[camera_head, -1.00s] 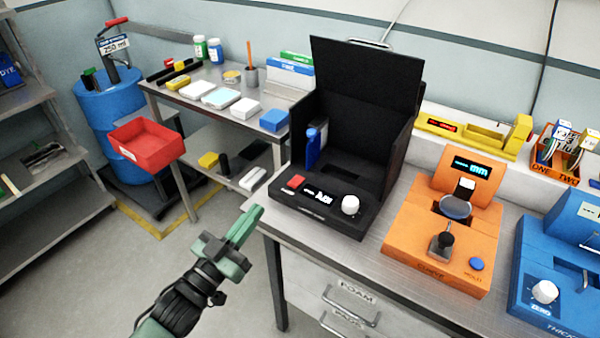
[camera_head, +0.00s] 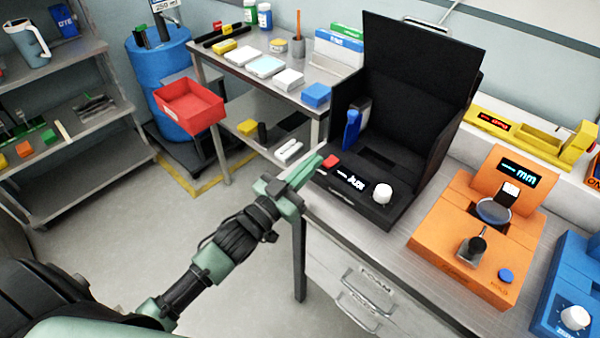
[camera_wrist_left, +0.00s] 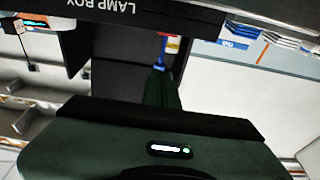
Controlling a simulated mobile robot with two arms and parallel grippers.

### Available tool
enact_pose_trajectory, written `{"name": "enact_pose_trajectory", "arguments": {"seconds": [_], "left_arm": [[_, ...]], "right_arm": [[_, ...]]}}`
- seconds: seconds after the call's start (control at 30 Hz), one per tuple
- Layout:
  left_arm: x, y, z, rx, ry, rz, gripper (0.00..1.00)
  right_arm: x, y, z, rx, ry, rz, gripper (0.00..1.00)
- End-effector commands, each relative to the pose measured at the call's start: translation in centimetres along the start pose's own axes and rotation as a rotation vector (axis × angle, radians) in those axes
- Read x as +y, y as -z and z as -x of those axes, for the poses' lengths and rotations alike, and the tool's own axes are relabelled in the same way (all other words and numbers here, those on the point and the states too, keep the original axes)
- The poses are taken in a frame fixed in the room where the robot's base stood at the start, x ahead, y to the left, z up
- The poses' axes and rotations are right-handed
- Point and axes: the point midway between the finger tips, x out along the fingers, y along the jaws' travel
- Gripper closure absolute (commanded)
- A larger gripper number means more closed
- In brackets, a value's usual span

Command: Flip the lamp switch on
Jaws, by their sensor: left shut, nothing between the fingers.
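The black lamp box (camera_head: 415,75) stands on the bench with its lid raised. Its front panel has a red switch (camera_head: 331,161), a small lit display (camera_head: 350,180) and a white knob (camera_head: 383,193). My left gripper (camera_head: 318,160) is shut and empty, its tips just left of the red switch; I cannot tell whether they touch it. In the left wrist view, the box's "LAMP BOX" lettering (camera_wrist_left: 110,9) appears upside down at the top, and my shut green fingers (camera_wrist_left: 162,88) point toward the box. The red switch cannot be made out there. My right gripper is not in view.
An orange gauge (camera_head: 465,240) stands right of the box, with a blue device (camera_head: 575,290) beyond it. A metal table (camera_head: 215,70) with small boxes and a red bin (camera_head: 190,105) are to the left.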

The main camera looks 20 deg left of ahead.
Motion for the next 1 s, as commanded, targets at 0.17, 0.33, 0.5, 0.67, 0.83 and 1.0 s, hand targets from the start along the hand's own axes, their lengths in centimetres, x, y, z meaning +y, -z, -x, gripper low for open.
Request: {"name": "enact_pose_trajectory", "arguments": {"seconds": [0.17,0.33,0.5,0.67,0.83,1.0], "left_arm": [[0.0,0.3,-4.0,0.001,0.001,0.001,1.00],[0.0,-2.4,-3.2,-0.005,0.001,0.003,1.00],[0.0,-3.6,-2.8,-0.002,0.001,0.002,1.00],[0.0,-3.8,-2.7,-0.001,0.000,0.001,1.00],[0.0,-3.8,-2.7,-0.001,0.000,0.001,1.00],[0.0,-5.0,-2.3,-0.003,0.000,0.003,1.00]], "right_arm": [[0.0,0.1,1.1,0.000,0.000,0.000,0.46],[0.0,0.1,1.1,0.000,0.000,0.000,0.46],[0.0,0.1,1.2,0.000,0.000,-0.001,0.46],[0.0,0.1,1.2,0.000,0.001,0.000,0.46],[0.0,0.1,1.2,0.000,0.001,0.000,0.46],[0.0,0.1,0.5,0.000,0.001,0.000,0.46]]}}
